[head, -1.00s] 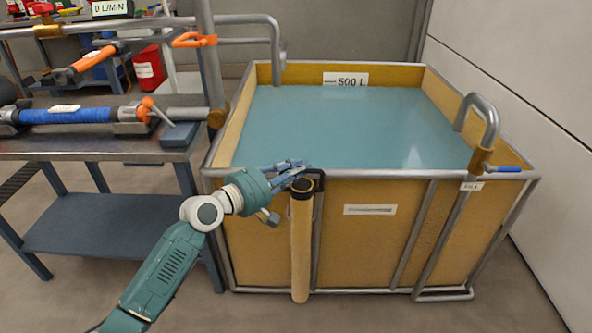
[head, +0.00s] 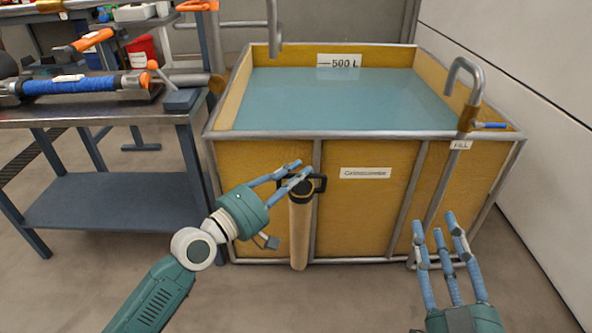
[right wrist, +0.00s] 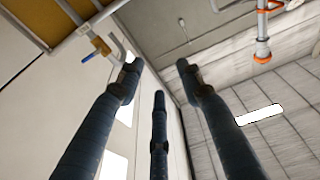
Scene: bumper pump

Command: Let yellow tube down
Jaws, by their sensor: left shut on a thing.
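The yellow tube (head: 300,235) stands upright in front of the tank in the head view. It has a dark collar and a black handle (head: 320,184) at its top. My left gripper (head: 295,176) is shut at the tube's top, by the collar and handle; its fingers partly hide the exact hold. The tube's lower end is close to the floor by the tank's base; I cannot tell whether it touches. My right gripper (head: 437,232) is open and empty at the lower right, in front of the tank. Its spread fingers also show in the right wrist view (right wrist: 158,85).
The tank (head: 365,215) with a metal frame holds water (head: 345,100). A fill pipe (head: 465,80) with a blue-handled valve (head: 490,125) is on its right. A workbench (head: 110,113) bearing a blue pump stands at left. Floor in front is clear.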

